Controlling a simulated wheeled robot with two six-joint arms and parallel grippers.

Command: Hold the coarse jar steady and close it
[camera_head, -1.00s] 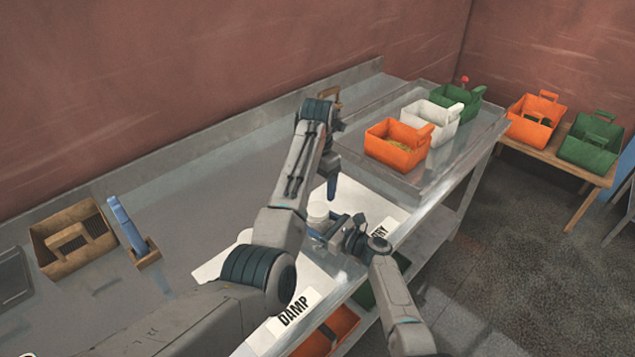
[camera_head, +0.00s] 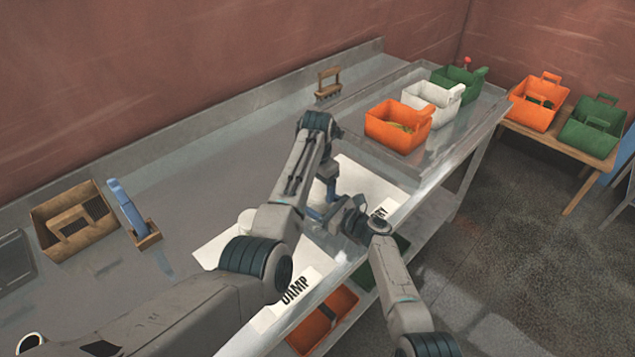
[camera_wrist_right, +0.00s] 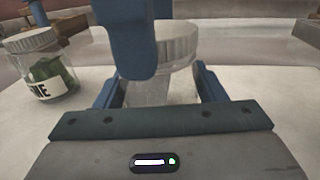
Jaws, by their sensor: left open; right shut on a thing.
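A clear jar (camera_wrist_right: 180,88) with a ridged white lid (camera_wrist_right: 178,44) stands in the right wrist view, its label not showing; I take it for the coarse jar. The lid sits on its mouth; how tightly, I cannot tell. My right gripper (camera_wrist_right: 160,92) is shut around the jar's body, and also shows in the head view (camera_head: 343,217). My left gripper (camera_head: 325,205) is open and points down at the jar; one blue finger hangs in front of the lid in the wrist view. In the head view the jar is hidden by my arms.
A second lidded jar (camera_wrist_right: 40,65), marked with letters ending in "NE", holds green leaves left of the held jar. A wooden brush (camera_head: 328,84) and orange bin (camera_head: 397,127) stand farther back.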

